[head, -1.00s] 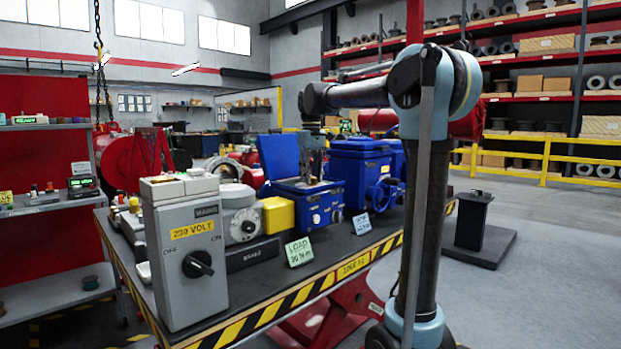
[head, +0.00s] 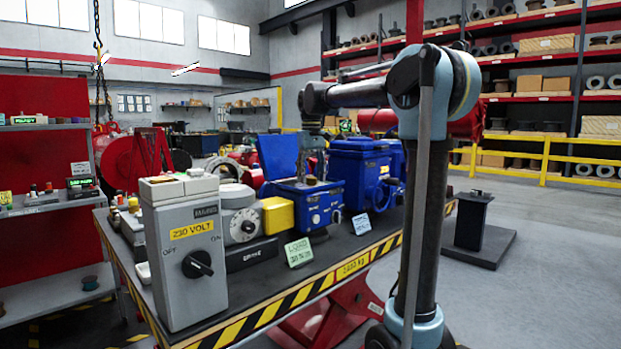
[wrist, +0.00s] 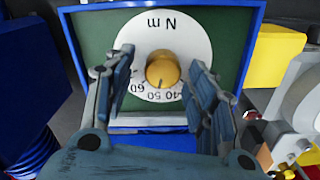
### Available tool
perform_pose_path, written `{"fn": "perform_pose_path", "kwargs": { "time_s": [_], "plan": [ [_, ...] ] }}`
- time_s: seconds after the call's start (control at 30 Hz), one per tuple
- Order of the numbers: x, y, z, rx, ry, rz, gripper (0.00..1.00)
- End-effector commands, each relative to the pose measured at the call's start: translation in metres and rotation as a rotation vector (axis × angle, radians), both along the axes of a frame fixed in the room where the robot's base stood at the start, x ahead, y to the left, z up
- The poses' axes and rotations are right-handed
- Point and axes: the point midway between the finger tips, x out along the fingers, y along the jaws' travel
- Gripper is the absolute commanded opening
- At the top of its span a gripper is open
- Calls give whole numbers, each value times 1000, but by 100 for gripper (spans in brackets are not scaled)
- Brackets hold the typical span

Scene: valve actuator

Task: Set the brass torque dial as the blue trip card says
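The brass torque dial (wrist: 162,70) is a round knob at the centre of a white scale plate (wrist: 150,35) marked N m, which appears upside down in the wrist view. The figures 40, 50 and 60 show near its lower edge. My gripper (wrist: 161,82) is open, with one finger on each side of the dial and visible gaps to it. In the head view my gripper (head: 313,170) points down into the open blue actuator box (head: 318,212), and hides the dial. The blue trip card (head: 361,223) stands in front of the boxes; its writing is too small to read.
A green card (head: 298,252) reading LOAD stands on the bench (head: 350,268) to the left. A grey 230 VOLT switch box (head: 185,255) is at the near left. A yellow part (head: 277,214) sits beside the blue box, and another blue unit (head: 360,170) stands to its right.

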Motion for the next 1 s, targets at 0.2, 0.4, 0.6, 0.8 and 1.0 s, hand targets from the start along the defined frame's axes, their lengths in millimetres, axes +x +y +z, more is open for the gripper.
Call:
{"fn": "perform_pose_path", "kwargs": {
  "time_s": [0.2, 0.4, 0.6, 0.8, 1.0],
  "plan": [
    [-1, 0, 0, 0, 1, 1, 52],
    [-1, 0, 11, 0, 1, 1, 52],
    [0, 0, 44, 0, 1, 1, 52],
    [0, 0, 81, 0, 1, 1, 52],
    [1, 0, 107, 0, 1, 1, 52]
  ]
}}
